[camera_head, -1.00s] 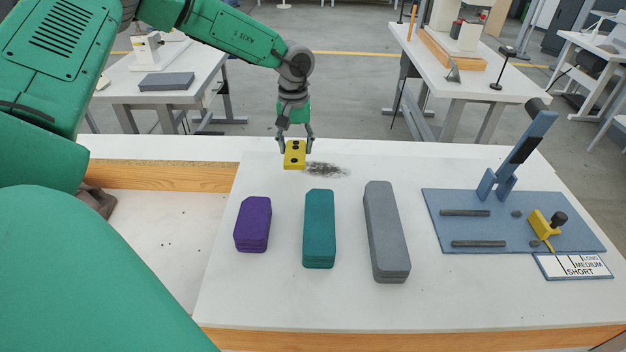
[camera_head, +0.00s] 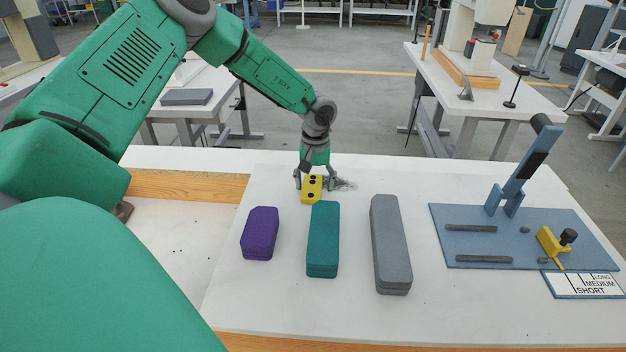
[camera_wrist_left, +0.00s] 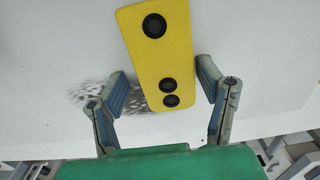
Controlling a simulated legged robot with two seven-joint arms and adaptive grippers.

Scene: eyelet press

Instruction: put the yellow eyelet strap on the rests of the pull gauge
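The yellow eyelet strap (camera_head: 312,189) is near the back edge of the table, behind the teal block. In the left wrist view the strap (camera_wrist_left: 160,55) shows several dark round eyelets, one apart from a close pair. My left gripper (camera_head: 312,182) is over the strap. Its fingers (camera_wrist_left: 163,82) stand spread on both sides of the strap, with a gap on each side. The pull gauge (camera_head: 525,235) is a blue plate at the right with two dark bar rests (camera_head: 471,228), a yellow clamp (camera_head: 553,242) and a raised blue lever (camera_head: 525,165). My right gripper is not in view.
A label card (camera_head: 585,285) lies at the gauge's front right. The front table area is clear.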

